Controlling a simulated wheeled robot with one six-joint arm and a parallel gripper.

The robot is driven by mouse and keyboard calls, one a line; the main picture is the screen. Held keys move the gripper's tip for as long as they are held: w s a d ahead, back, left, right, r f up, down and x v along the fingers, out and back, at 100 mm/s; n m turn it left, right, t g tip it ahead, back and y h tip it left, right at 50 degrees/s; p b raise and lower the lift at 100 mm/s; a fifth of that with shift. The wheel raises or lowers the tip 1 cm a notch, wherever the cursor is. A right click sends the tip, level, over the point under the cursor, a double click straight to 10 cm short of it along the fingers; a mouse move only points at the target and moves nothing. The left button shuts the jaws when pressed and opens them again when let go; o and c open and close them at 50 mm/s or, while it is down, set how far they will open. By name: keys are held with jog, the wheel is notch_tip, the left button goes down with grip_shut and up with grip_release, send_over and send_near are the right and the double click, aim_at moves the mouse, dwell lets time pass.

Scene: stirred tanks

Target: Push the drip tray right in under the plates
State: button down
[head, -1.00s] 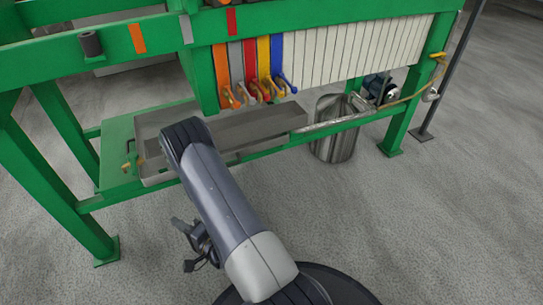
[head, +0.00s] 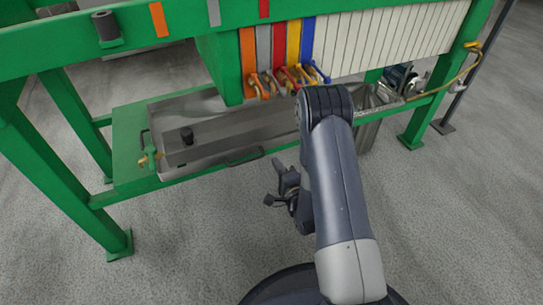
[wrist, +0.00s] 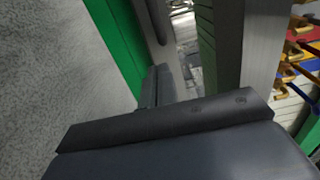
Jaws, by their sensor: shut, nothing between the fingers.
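The drip tray (head: 225,125) is a long grey metal trough on the green lower shelf, in the head view. Its left part lies clear of the plates, and its right end is hidden behind my arm. The white plates (head: 400,38) hang above and to the right, with several coloured plates (head: 278,52) at their left end. My gripper (wrist: 155,88) shows in the wrist view, shut and empty, close to a green rail and grey metal surfaces.
A brass valve (head: 150,158) sits at the shelf's left end. Coloured handles (head: 290,80) hang low above the tray. A metal bucket (head: 367,130) stands behind my arm. The green front rail (head: 240,158) borders the shelf; the floor before it is open.

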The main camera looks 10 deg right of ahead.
aim_at(267, 147)
jog(key=b+x, duration=0.1)
jog(key=x, duration=0.4)
jog(key=shift+w+a, duration=0.15)
jog(key=shift+w, duration=0.2)
jog(key=shift+w, duration=0.1)
jog(key=x, duration=0.7)
jog(key=shift+w+a, duration=0.15)
jog(key=shift+w, duration=0.2)
jog(key=shift+f, duration=0.1)
